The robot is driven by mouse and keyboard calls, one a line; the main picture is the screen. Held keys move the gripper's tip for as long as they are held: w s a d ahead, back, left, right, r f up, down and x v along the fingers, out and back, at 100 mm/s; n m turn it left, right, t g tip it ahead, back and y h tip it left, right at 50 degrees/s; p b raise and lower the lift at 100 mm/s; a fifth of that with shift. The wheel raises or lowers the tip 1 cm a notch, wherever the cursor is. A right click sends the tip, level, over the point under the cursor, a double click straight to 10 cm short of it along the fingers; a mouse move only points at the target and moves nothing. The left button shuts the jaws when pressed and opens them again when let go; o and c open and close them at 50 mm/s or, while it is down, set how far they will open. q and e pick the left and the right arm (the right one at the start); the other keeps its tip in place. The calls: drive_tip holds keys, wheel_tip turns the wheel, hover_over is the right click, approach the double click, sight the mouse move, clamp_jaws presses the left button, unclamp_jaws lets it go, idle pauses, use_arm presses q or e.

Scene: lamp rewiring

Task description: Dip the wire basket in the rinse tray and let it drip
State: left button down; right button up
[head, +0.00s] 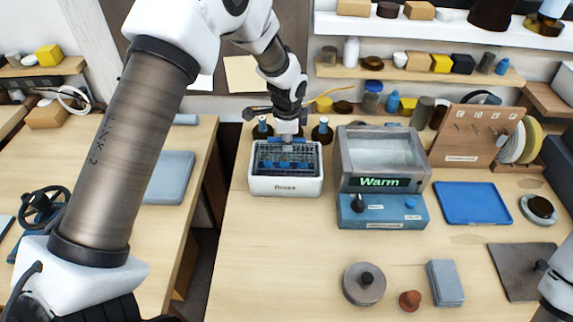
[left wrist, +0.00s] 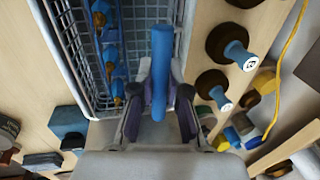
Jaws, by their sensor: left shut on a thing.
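The white rinse tray (head: 286,186) stands at the back left of the bench. The dark wire basket (head: 268,153) is within the tray's rim in the head view; how deep it sits I cannot tell. Several small blue-topped pieces lie in the basket. My left gripper (head: 286,132) is above the basket's back side, pointing down. In the left wrist view its fingers (left wrist: 158,105) are shut on the basket's blue handle (left wrist: 161,60), and the basket's wire mesh (left wrist: 83,45) lies beside it within a pale rim. My right gripper is out of view.
Dark round-based bottles with blue tops (head: 322,130) stand close behind the tray. A grey tank marked "Warm" (head: 363,183) stands just right. The front left bench is clear.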

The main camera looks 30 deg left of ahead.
use_arm(q)
wheel_tip(320, 180, up, 6)
drive_tip(key=p, duration=0.4)
drive_tip(key=shift+f, duration=0.25)
idle(0.5)
wheel_tip(320, 180, up, 4)
drive_tip(key=p, duration=0.3)
drive_tip(key=shift+f, duration=0.2)
drive_tip(key=shift+r+p, duration=0.3)
drive_tip(key=shift+p, duration=0.2)
drive_tip(key=shift+f, duration=0.15)
